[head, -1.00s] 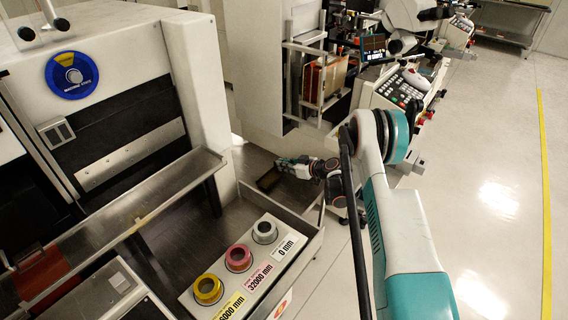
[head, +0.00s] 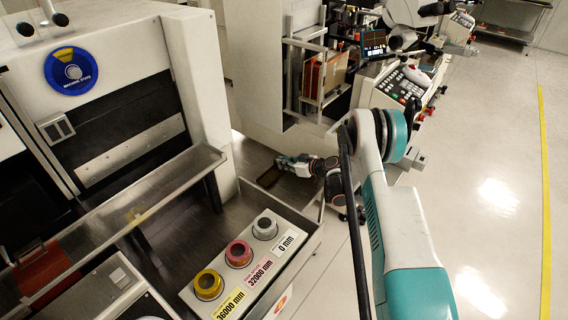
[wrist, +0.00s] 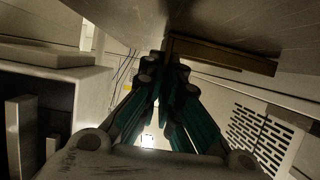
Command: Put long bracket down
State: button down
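The long bracket (wrist: 225,57) is a brown, narrow bar at the top of the wrist view. It lies close against a grey metal surface (wrist: 255,25); whether it touches is hard to tell. In the head view it is a small dark brown piece (head: 268,178) at the end of my gripper (head: 284,161), low over the metal shelf. In the wrist view the teal fingers of my gripper (wrist: 166,62) come close together, with the near end of the bracket between their tips. The exact contact is dark.
A bench machine with a blue dial (head: 72,71) stands at left. A panel with yellow, pink and grey spools (head: 238,254) is in front. A rack with orange boards (head: 322,73) and a control panel (head: 398,88) stand behind. The floor (head: 490,150) at right is clear.

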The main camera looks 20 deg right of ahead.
jog(key=shift+f, duration=0.1)
jog(key=c, duration=1.7)
grip_release()
notch_tip(320, 180, up, 10)
